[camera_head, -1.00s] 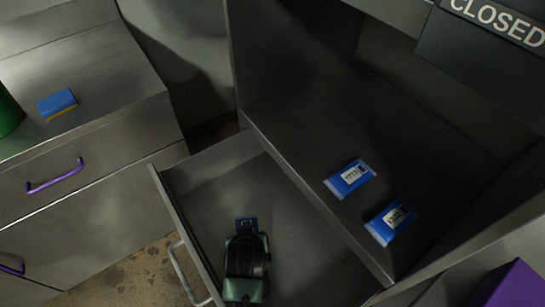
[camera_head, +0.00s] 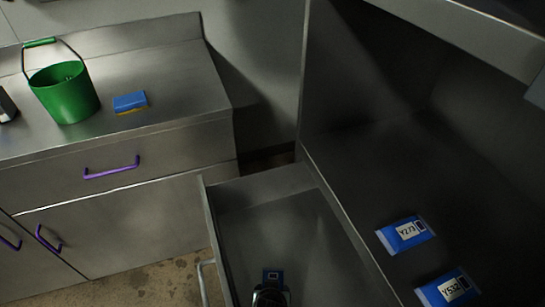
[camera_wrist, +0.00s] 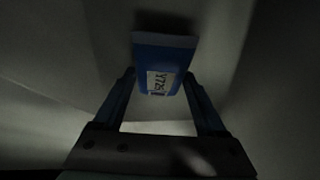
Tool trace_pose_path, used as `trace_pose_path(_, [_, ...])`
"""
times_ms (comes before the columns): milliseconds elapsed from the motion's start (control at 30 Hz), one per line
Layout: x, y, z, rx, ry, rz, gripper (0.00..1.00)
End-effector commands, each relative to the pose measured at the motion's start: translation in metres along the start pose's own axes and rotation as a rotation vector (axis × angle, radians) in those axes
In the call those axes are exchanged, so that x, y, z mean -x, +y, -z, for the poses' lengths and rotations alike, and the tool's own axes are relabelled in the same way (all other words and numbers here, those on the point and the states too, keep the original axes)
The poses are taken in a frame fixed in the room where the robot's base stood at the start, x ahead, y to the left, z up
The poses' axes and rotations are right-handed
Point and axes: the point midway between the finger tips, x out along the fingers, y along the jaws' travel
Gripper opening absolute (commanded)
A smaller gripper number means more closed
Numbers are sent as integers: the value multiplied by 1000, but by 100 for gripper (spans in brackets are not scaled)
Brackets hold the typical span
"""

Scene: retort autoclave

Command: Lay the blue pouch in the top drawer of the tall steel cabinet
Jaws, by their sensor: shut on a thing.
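A blue pouch (camera_wrist: 165,58) with a white printed label is held between the two fingers of my gripper (camera_wrist: 160,78) in the wrist view. In the head view the pouch (camera_head: 272,275) shows just beyond my gripper (camera_head: 270,291), at the bottom edge. Both appear within the outline of the pulled-out drawer (camera_head: 290,225) of the tall steel cabinet (camera_head: 345,110). I cannot tell whether the pouch touches the drawer floor. The drawer's near part is cut off by the frame.
Two other blue labelled pouches (camera_head: 406,234) (camera_head: 448,288) lie on the cabinet's surface right of the drawer. A steel counter (camera_head: 175,75) at left holds a green bucket (camera_head: 66,95) and a blue-and-yellow sponge (camera_head: 130,102). The visible drawer floor is otherwise bare.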

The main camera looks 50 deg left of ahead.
Motion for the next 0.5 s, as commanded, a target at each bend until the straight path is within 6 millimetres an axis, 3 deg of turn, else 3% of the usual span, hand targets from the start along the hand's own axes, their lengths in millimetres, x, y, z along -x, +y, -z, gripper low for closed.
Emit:
trace_pose_path(267, [-3,0,-1,0,1,0,15])
trace_pose_path(300, [-2,0,-1,1,0,0,81])
trace_pose_path(400, [-2,0,-1,1,0,0,99])
trace_pose_path(500, [-2,0,-1,0,0,0,100])
